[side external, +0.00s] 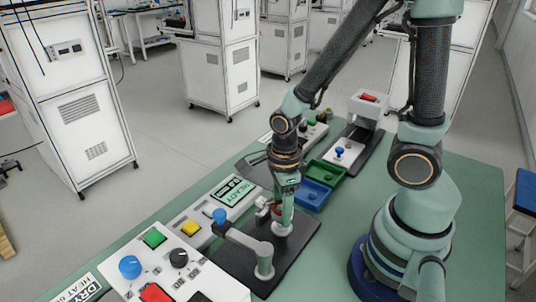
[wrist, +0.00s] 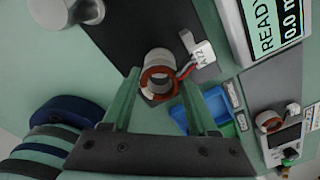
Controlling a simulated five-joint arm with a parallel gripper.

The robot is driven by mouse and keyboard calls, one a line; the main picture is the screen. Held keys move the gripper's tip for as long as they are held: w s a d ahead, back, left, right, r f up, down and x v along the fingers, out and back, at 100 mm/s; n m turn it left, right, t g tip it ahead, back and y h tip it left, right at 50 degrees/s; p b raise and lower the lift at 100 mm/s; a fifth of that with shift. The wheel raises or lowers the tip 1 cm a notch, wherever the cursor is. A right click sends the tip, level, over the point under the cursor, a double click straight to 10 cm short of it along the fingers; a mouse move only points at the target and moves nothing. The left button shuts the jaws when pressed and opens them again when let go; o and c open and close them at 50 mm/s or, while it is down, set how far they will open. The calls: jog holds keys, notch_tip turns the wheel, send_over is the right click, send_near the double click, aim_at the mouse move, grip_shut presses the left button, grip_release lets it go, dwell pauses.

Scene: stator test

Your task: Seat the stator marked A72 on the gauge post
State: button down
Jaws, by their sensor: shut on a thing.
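The stator marked A72 (wrist: 158,84) is a pale ring with copper-coloured windings, between my fingers in the wrist view. My gripper (side external: 284,212) points down over the dark gauge base (side external: 300,246) and is shut on the stator, which also shows low between the fingers in the side view (side external: 283,229). The gauge post is hidden by the stator and fingers. I cannot tell how far the stator is down on it.
A grey lever arm (side external: 246,239) with a blue knob stands close left of my gripper. A display (side external: 233,190) reads READY. Green (side external: 325,174) and blue (side external: 313,195) bins are behind. A button panel (side external: 165,270) is at front left. Another stator (wrist: 268,121) shows right in the wrist view.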

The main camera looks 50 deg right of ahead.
jog(key=shift+f, duration=1.1)
dwell(0.4)
jog(key=shift+c, duration=0.5)
grip_release()
jog(key=shift+r, duration=0.1)
notch_tip(320, 180, up, 12)
dwell(0.6)
jog(key=w+d+r+n+t, duration=0.1)
jog(key=r+n, duration=0.3)
jog(key=n, duration=0.8)
jog(key=w+d+r+n+t, duration=0.2)
jog(key=r+n+t, duration=0.2)
jog(key=n, duration=0.9)
jog(key=shift+w+r+n+t, duration=0.2)
jog(key=shift+r+n+t, duration=0.1)
jog(key=shift+r, duration=0.45)
